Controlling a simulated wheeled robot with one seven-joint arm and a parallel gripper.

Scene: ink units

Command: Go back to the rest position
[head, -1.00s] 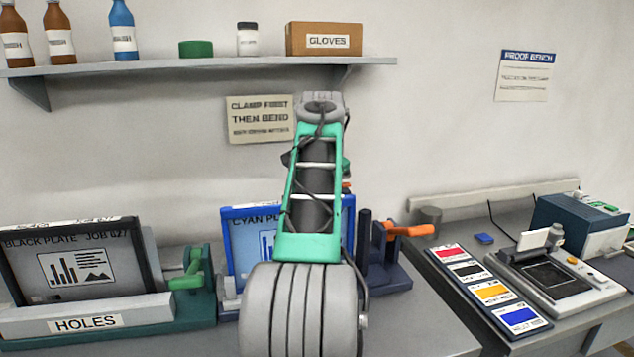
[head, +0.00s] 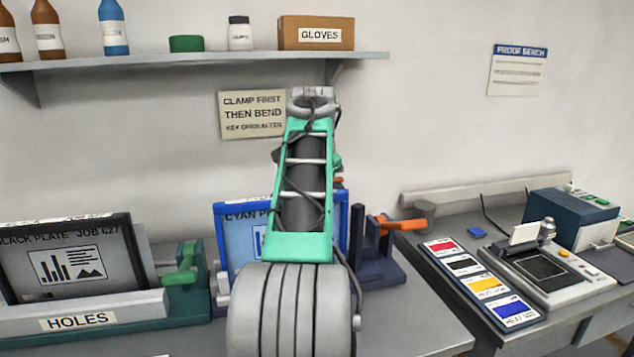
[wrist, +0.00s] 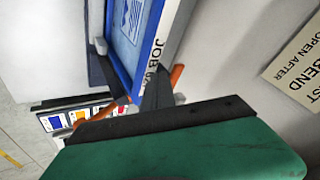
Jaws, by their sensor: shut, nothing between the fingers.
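In the head view my teal arm rises in the centre and hides my gripper. In the wrist view the dark fingertips of my gripper (wrist: 155,88) are together and hold nothing. They show in front of the blue-framed cyan plate (wrist: 143,28), apparently apart from it. In the head view the cyan plate (head: 236,238) stands upright in its dark blue bending stand (head: 378,262), partly behind my arm. An orange handle (head: 402,224) sticks out at the stand's right.
The black plate (head: 72,262) stands in a green stand (head: 190,295) at left. A wall shelf (head: 200,63) with bottles and a gloves box (head: 316,34) runs above. A colour card (head: 478,283) and a proofing device (head: 550,272) lie on the right bench.

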